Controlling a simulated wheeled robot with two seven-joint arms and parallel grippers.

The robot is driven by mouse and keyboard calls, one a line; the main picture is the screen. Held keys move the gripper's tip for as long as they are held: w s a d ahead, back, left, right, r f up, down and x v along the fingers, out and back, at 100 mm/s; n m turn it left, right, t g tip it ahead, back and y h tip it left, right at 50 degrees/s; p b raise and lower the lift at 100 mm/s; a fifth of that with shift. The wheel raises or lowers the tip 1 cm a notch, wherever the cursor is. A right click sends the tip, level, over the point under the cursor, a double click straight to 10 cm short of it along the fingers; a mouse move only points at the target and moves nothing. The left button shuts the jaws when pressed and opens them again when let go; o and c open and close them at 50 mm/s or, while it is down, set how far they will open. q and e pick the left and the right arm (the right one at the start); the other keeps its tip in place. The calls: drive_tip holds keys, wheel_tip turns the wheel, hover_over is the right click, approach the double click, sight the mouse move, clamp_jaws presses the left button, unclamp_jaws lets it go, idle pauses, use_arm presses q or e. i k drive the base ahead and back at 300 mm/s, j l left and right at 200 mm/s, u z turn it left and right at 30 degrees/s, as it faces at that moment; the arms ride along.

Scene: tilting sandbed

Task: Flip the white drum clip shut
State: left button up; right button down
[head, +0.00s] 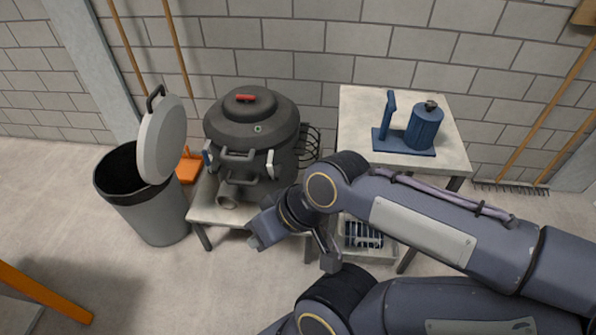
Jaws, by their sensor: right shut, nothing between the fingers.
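The dark grey drum (238,131) stands on a low pale table, with a domed lid and a red handle on top. The white clip (270,164) is on the drum's right front, just below the lid rim, as an upright pale strip. Whether it is open or shut is too small to tell. A bluish clip (207,154) shows on the drum's left side. My right gripper (257,241) is shut and empty, in front of and below the white clip, apart from it. My left gripper is not in view.
The low table (205,213) also bears a small pale cup-like piece. A grey bin (151,217) with a raised lid stands close on the left. A second table (354,105) on the right holds a blue device (423,128).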

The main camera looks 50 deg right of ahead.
sight(270, 169)
drive_tip(key=i+l+z, duration=0.1)
drive_tip(key=z, duration=0.35)
drive_tip(key=i+l+z, duration=0.1)
drive_tip(key=z, duration=0.35)
drive_tip(key=i+l+z, duration=0.15)
drive_tip(key=z, duration=0.35)
drive_tip(key=i+j, duration=0.25)
drive_tip(key=i, duration=0.15)
drive_tip(key=i+j, duration=0.2)
drive_tip(key=i, duration=0.2)
drive_tip(key=j+u, duration=0.05)
